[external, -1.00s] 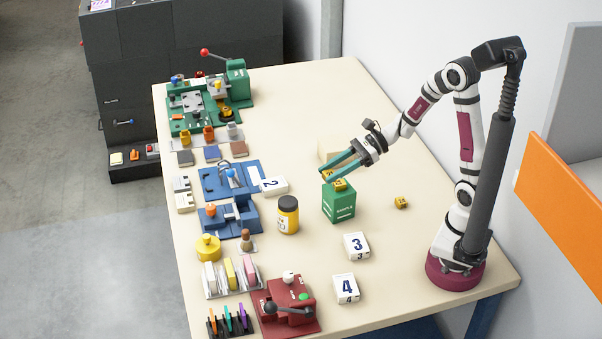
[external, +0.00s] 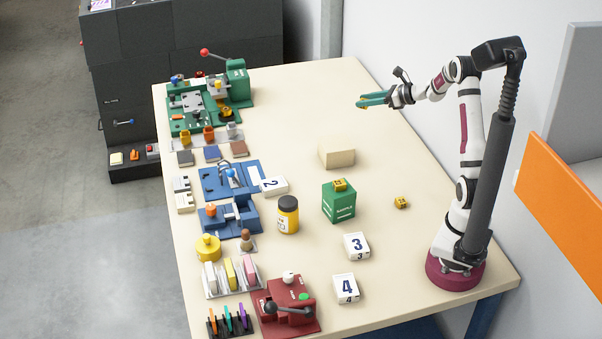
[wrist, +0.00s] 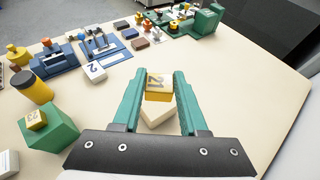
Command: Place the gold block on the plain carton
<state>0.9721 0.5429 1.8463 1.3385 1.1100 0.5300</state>
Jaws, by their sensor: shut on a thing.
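My gripper (external: 362,101) is raised above the far part of the table. In the wrist view my gripper (wrist: 163,75) is shut on a gold block (wrist: 158,88) with dark digits on it. Only an edge of the held block shows in the external view. The plain carton (external: 338,157), a low beige box, stands on the table behind the green carton. In the wrist view the plain carton (wrist: 157,114) shows below the held block, partly hidden by it and the fingers. The held block is apart from the carton.
A green carton (external: 339,204) bears another gold block (external: 340,185). A third gold block (external: 401,202) lies on the table to its right. A yellow jar (external: 288,217) and numbered white blocks stand nearby. The far right of the table is clear.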

